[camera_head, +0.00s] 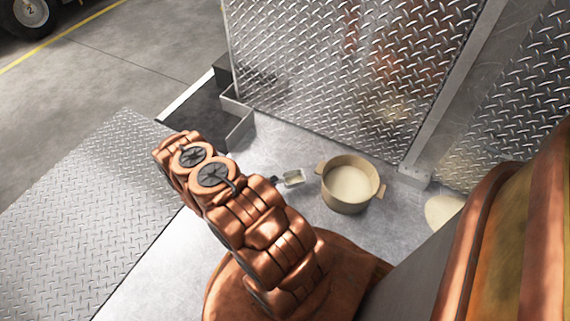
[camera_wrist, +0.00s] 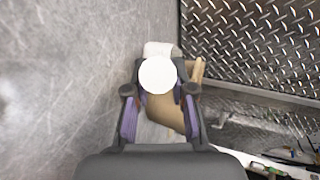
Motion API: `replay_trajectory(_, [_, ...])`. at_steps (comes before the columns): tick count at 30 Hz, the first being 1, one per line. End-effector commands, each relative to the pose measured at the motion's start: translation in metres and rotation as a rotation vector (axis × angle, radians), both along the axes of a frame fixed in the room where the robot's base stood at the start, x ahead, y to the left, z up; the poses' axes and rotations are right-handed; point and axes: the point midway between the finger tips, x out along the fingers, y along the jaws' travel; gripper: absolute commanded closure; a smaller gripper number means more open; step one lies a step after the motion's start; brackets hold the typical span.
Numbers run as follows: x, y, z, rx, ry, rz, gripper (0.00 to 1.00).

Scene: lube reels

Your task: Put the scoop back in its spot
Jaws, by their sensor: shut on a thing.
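A small pale metal scoop (camera_head: 293,178) shows just right of my arm in the head view, left of the tan pot. My gripper (camera_wrist: 160,97) is shut on the scoop in the wrist view. A round white end (camera_wrist: 157,75), apparently of the scoop's handle, faces the camera between the dark fingers and hides the grip. A pale part of the scoop (camera_wrist: 160,48) shows beyond it. In the head view my arm hides most of the gripper. I cannot tell which place is the scoop's spot.
A tan two-handled pot (camera_head: 350,205) with pale contents stands on the metal floor; part of it shows behind the fingers (camera_wrist: 165,112). Diamond-plate panels (camera_head: 340,70) rise behind. An open grey metal bin (camera_head: 240,130) stands at the back left. Small items (camera_wrist: 285,165) lie at the wrist view's lower right.

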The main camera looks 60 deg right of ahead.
Motion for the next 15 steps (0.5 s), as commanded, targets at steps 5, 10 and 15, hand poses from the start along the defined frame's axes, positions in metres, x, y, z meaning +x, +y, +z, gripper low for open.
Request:
replay_trajectory(5, [0.015,-0.034,-0.006,-0.002,-0.004,-0.004,1.0])
replay_trajectory(10, [0.031,-0.067,-0.01,-0.002,-0.005,-0.002,1.0])
replay_trajectory(15, [0.045,-0.099,-0.014,-0.001,-0.003,-0.002,1.0])
